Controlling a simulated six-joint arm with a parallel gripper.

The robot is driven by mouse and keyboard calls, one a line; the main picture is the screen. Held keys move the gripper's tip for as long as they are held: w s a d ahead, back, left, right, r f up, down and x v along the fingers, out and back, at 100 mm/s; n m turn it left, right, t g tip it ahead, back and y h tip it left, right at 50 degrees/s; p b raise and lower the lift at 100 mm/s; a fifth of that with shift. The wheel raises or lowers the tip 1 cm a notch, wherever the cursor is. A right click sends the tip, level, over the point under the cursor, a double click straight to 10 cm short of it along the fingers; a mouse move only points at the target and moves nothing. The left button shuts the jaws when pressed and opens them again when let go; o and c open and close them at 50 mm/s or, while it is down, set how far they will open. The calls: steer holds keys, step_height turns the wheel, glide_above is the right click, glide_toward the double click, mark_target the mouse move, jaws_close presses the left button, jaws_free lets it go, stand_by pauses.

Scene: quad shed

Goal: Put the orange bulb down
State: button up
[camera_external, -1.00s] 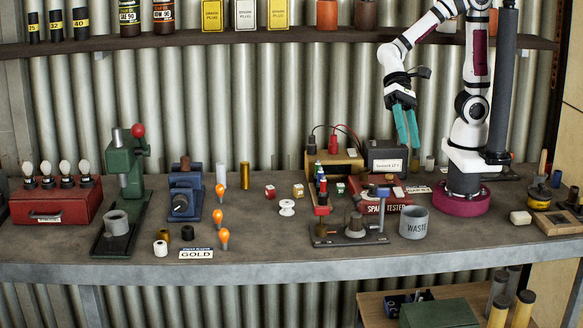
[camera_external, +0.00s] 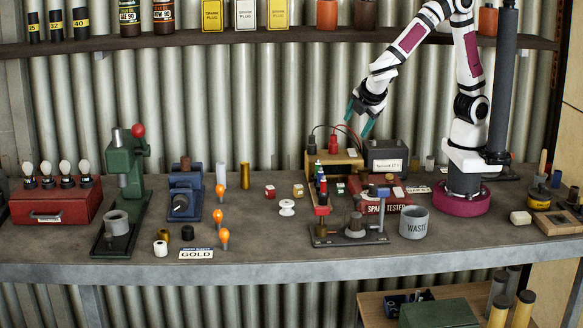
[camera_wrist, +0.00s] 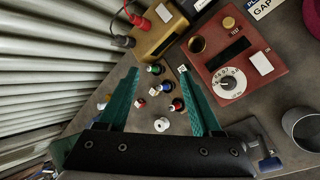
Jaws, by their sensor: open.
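Three orange bulbs stand on the left half of the bench in the external view: a rear one (camera_external: 220,190), a middle one (camera_external: 218,214) and a front one (camera_external: 224,236). My gripper (camera_external: 360,120) is above the bench to their right, over the area behind the spark tester. In the wrist view my gripper (camera_wrist: 158,75) is open, its two teal fingers wide apart, with nothing held between them. Below the fingers stand several small coloured pieces (camera_wrist: 156,90). I see no orange bulb in the wrist view.
The red spark tester (camera_wrist: 235,70) and a wooden box with plugged leads (camera_wrist: 160,35) stand close to my fingers. A grey waste cup (camera_external: 413,222), a blue vise-like block (camera_external: 185,192) and a green press (camera_external: 125,175) stand on the bench. The front bench edge is mostly clear.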

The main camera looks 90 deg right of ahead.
steer(key=w+a+f+n+t+h, duration=0.1)
steer(key=w+a+n+t, duration=0.15)
steer(key=w+n, duration=0.2)
steer(key=w+a+f+n+t, duration=0.2)
steer(key=w+a+n, duration=0.1)
steer(key=w, duration=0.2)
steer(key=n+t+y, duration=0.5)
steer(key=n+t, duration=0.2)
steer(key=n, duration=0.8)
glide_toward(224, 239)
steer(key=x, duration=0.5)
steer(key=d+x, duration=0.1)
steer(key=x, duration=0.2)
steer(key=shift+d+r, duration=0.1)
steer(key=shift+r, duration=0.25)
jaws_close()
